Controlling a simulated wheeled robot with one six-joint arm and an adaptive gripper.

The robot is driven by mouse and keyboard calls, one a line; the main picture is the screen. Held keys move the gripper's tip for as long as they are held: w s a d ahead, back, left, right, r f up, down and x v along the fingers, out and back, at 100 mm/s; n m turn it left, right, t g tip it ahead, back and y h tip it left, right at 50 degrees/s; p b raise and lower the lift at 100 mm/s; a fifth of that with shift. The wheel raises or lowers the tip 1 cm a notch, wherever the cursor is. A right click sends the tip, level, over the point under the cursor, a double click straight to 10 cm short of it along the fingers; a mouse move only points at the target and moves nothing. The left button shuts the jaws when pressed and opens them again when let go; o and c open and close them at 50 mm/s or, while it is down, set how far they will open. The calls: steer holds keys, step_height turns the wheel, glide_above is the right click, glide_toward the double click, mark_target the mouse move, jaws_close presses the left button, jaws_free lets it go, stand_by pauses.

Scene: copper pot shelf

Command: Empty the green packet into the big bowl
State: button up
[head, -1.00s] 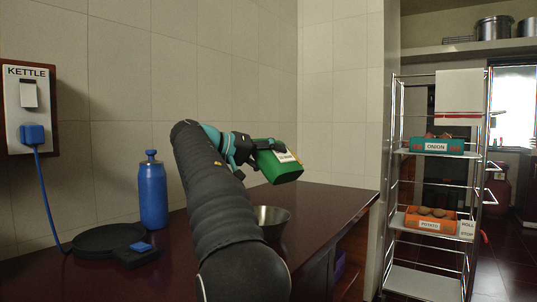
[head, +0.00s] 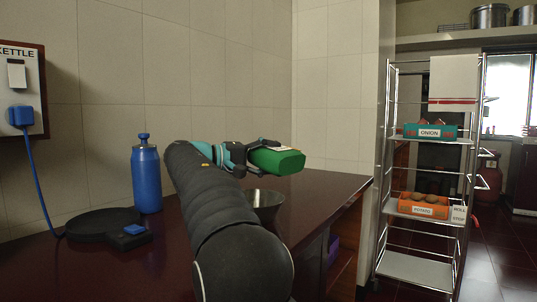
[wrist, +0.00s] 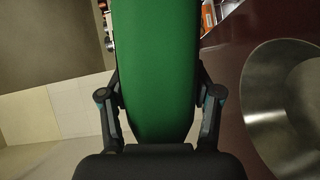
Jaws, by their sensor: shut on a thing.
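The green packet (head: 280,161) is held in my gripper (head: 252,152) above the counter, lying nearly level with a pale label along its top. In the wrist view the packet (wrist: 155,60) fills the middle, with one finger of my gripper (wrist: 160,100) on each side of it. The big metal bowl (head: 268,200) stands on the counter below the packet, partly hidden by my arm. In the wrist view the bowl (wrist: 262,105) is at the right, apart from the packet. I cannot see the packet's opening or any contents coming out.
A blue bottle (head: 147,180) and a black round base (head: 95,223) stand on the dark red counter (head: 325,185) at the left. A blue cord runs up to the KETTLE wall socket (head: 20,90). A wire rack (head: 415,268) with onion and potato crates stands right.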

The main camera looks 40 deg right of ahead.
steer(key=shift+s+f+n+h, duration=0.1)
steer(key=shift+f+n+h, duration=0.3)
steer(key=shift+f+n, duration=0.25)
steer(key=shift+r+n+h+p, duration=0.3)
steer(key=shift+r+n+p, duration=0.2)
steer(key=shift+n+p, duration=0.3)
steer(key=n, duration=0.1)
steer(key=r+n+h, duration=0.1)
steer(key=n, duration=0.1)
steer(key=shift+w+r, duration=0.2)
steer(key=shift+w, duration=0.05)
steer(key=shift+w+a+r+n+t+h, duration=0.1)
steer(key=shift+w+r+n+t+h, duration=0.25)
steer(key=shift+n, duration=0.55)
steer(key=shift+w+r+n+t+h, duration=0.1)
steer(key=shift+r+n+h, duration=0.25)
steer(key=shift+n, duration=0.5)
steer(key=shift+w+a+r+n+t+h, duration=0.15)
steer(key=shift+w+r+n+h, duration=0.25)
steer(key=shift+n, duration=0.5)
steer(key=shift+s+d+r, duration=0.1)
steer(key=shift+s, duration=0.05)
stand_by(0.4)
